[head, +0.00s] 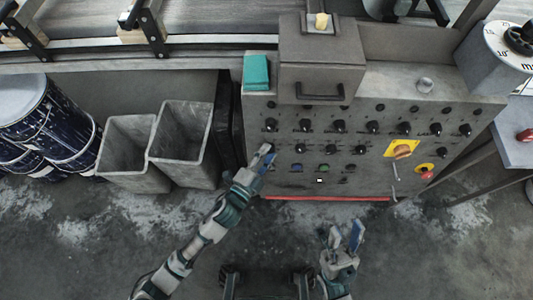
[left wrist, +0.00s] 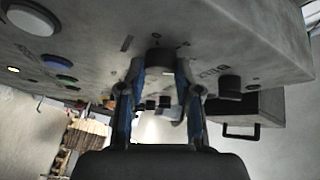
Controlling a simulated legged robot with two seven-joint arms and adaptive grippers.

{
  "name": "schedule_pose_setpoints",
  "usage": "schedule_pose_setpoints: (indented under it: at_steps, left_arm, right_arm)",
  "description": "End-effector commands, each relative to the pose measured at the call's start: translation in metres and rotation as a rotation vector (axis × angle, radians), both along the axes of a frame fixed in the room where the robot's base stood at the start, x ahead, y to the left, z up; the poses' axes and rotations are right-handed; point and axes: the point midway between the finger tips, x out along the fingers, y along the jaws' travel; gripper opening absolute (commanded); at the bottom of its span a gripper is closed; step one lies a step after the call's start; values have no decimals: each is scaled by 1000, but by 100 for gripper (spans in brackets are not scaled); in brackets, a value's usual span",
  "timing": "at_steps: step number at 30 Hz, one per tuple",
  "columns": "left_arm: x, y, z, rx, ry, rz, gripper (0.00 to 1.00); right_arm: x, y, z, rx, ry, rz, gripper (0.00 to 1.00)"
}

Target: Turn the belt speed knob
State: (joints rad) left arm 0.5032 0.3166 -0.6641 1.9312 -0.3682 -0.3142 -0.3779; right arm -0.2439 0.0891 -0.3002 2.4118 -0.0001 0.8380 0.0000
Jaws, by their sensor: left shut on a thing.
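The grey control panel (head: 380,86) carries rows of black knobs. My left gripper (head: 267,157) is at the panel's lower left corner. In the left wrist view its two blue-padded fingers (left wrist: 160,82) are shut on a black knob (left wrist: 160,57), one finger on each side. The knob's label is too blurred to read, and the gripper hides this knob in the head view. Another black knob (left wrist: 229,86) sits to its right in the wrist view. My right gripper (head: 345,238) is open and empty, below and apart from the panel.
Two grey bins (head: 183,138) and dark blue drums (head: 72,137) stand left of the panel. A teal block (head: 256,72) lies on the panel's top left. A yellow-backed switch (head: 402,149) and red button (head: 426,175) are at its right. The floor in front is clear.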

Motion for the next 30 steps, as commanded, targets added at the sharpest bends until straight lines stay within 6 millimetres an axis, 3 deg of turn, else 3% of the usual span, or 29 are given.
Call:
schedule_pose_setpoints:
  at_steps: [2,3,5,17,30]
  left_arm:
    - [-1,0,-3,2,6,-1,0]
    - [-1,0,-4,2,6,-1,43]
    - [-1,0,-3,2,6,-1,58]
    - [-7,3,-2,2,3,-1,58]
    - [-82,49,-7,3,7,-1,58]
  right_arm:
    - [0,0,-1,0,3,0,40]
    - [0,0,-1,0,3,0,40]
    - [0,0,-1,0,3,0,40]
    - [-2,0,-1,0,1,-1,40]
    - [-2,0,0,-1,-1,0,40]
